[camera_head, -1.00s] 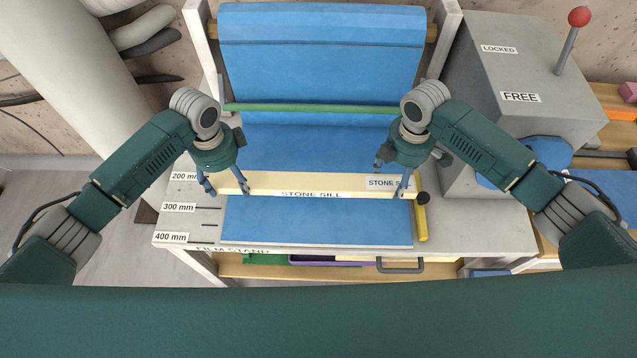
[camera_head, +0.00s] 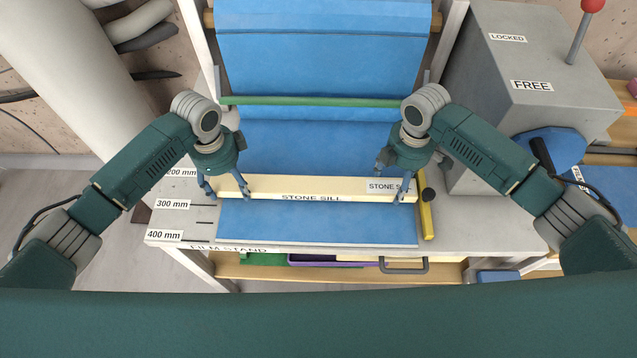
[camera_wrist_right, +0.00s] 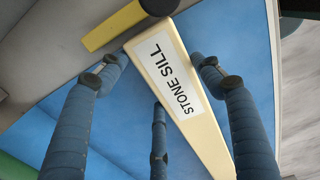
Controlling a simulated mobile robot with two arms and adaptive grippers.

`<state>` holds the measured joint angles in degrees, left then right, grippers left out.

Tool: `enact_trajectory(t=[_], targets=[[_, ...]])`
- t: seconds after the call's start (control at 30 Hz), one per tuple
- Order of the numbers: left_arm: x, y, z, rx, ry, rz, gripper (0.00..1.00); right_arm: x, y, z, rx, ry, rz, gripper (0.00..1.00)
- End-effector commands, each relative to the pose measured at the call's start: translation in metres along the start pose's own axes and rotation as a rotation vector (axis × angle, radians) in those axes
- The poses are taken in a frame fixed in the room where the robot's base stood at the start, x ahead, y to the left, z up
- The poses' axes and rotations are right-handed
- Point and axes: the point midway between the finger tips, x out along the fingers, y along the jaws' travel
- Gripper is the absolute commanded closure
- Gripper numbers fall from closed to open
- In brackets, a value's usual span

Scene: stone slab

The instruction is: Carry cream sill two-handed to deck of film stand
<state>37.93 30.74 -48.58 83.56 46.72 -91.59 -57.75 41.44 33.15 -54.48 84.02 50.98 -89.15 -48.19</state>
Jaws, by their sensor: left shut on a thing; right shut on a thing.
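The cream sill (camera_head: 310,188), a long bar labelled "STONE SILL", spans left to right over the blue film on the film stand (camera_head: 180,219) in the head view. My left gripper (camera_head: 227,190) is shut on its left end. My right gripper (camera_head: 390,187) is shut on it near its right end. In the right wrist view the sill (camera_wrist_right: 208,142) passes between the blue fingers of my right gripper (camera_wrist_right: 160,75). Whether the sill touches the film or hangs just above it I cannot tell.
A green bar (camera_head: 310,101) crosses the film behind the sill. A yellow-handled tool (camera_head: 427,214) lies just right of the sill's end. A grey box (camera_head: 530,90) with a red-knobbed lever stands at the right. Blue film (camera_head: 315,224) in front of the sill is bare.

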Motion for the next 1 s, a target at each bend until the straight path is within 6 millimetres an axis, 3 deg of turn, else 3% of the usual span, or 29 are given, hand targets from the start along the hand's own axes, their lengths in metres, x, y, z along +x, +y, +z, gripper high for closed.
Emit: enact_trajectory(t=[0.17,0.2,0.27,0.67,0.77,1.0], targets=[[0.011,-0.002,0.000,0.000,0.001,-0.005,0.92,0.011,0.002,0.000,0.000,0.001,0.005,0.92],[0.010,0.000,0.000,0.000,-0.001,0.000,0.29,0.010,0.000,0.000,0.000,-0.001,0.001,0.29],[0.010,0.000,0.000,0.000,-0.001,0.000,0.17,0.010,0.000,0.000,0.000,-0.001,0.000,0.17],[0.003,-0.001,0.000,0.000,0.000,-0.002,0.16,0.010,0.000,0.000,0.000,0.000,0.000,0.16],[-0.010,-0.001,0.000,0.000,0.001,-0.003,0.16,0.010,0.000,0.000,0.000,0.000,0.000,0.16],[-0.062,-0.001,0.000,0.001,0.000,-0.006,0.16,0.010,0.000,0.000,0.000,0.000,0.000,0.16]])
